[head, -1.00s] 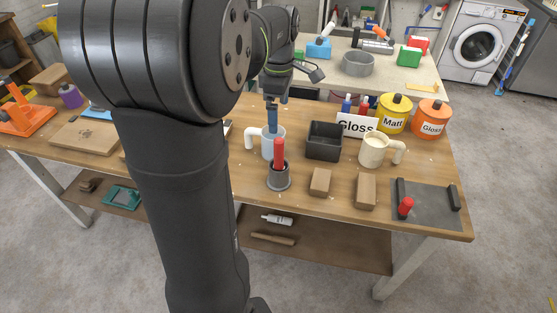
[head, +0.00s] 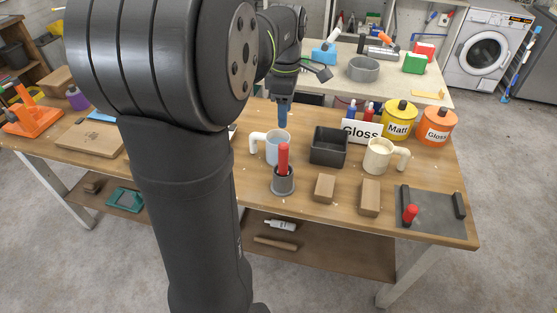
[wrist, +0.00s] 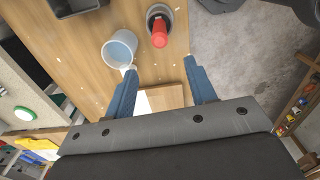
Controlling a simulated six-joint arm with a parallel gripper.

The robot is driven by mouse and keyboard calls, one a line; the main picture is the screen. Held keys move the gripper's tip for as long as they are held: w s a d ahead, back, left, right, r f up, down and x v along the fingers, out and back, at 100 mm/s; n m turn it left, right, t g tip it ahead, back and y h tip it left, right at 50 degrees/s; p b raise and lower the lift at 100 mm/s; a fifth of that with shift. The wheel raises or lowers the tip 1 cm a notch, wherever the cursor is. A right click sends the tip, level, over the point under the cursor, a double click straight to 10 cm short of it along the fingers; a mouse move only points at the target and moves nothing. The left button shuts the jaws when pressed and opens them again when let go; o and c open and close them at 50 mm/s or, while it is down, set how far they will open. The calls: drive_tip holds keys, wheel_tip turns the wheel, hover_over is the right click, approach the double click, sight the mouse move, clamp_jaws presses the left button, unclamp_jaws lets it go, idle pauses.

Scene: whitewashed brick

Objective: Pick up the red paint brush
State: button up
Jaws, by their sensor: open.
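A red upright handle (head: 283,158), which looks like the red paint brush, stands in a dark grey round holder (head: 283,187) near the bench's front edge. Its lower end is hidden in the holder. In the wrist view the red handle (wrist: 160,34) shows beyond the fingers, at the top middle. My gripper (head: 283,118) is above and behind the white mug (head: 277,153), apart from the handle. In the wrist view its two blue fingers (wrist: 160,74) are spread, with nothing held between them.
The white mug stands just behind the holder. A dark square bin (head: 328,147), a cream mug (head: 379,157) and two wooden blocks (head: 325,188) are to the right. Another short red object (head: 410,213) is on a grey plate (head: 433,218). Paint tins (head: 399,121) stand behind.

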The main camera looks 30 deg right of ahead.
sight(284, 144)
wheel_tip(284, 144, down, 9)
drive_tip(key=n, duration=0.3)
drive_tip(key=shift+s+d+f+n, duration=0.15)
drive_tip(key=shift+f+n, duration=0.05)
drive_tip(key=shift+n, duration=0.2)
drive_tip(key=shift+w+a+f, duration=0.1)
drive_tip(key=shift+w+f, duration=0.05)
drive_tip(key=shift+f, duration=1.2)
drive_tip(key=shift+w+a+f, duration=0.1)
drive_tip(key=shift+f, duration=1.25)
drive_tip(key=c, duration=1.1)
